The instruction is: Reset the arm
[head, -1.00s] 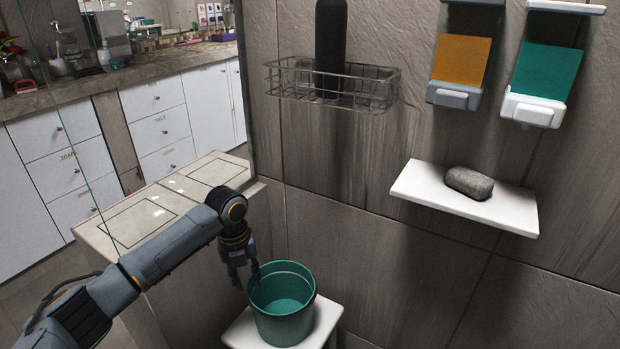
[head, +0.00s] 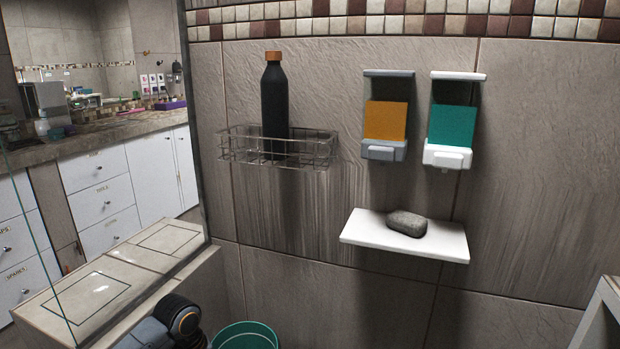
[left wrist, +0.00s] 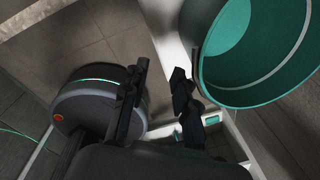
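My left arm (head: 180,318) shows at the bottom edge of the head view, just left of the teal bucket (head: 246,336); its gripper is below the frame there. In the left wrist view the left gripper (left wrist: 160,70) has its two dark fingers apart with nothing between them. The bucket (left wrist: 258,48) fills the upper right there, close beside the right-hand finger; I cannot tell whether they touch. My right gripper is in neither view.
A white shelf (head: 362,229) with a grey stone-like bar (head: 407,223) is on the tiled wall. A wire basket (head: 310,152) holds a dark bottle (head: 274,105). Two dispensers (head: 385,130) (head: 450,135) hang right. A tiled ledge (head: 165,243) and glass panel edge stand left.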

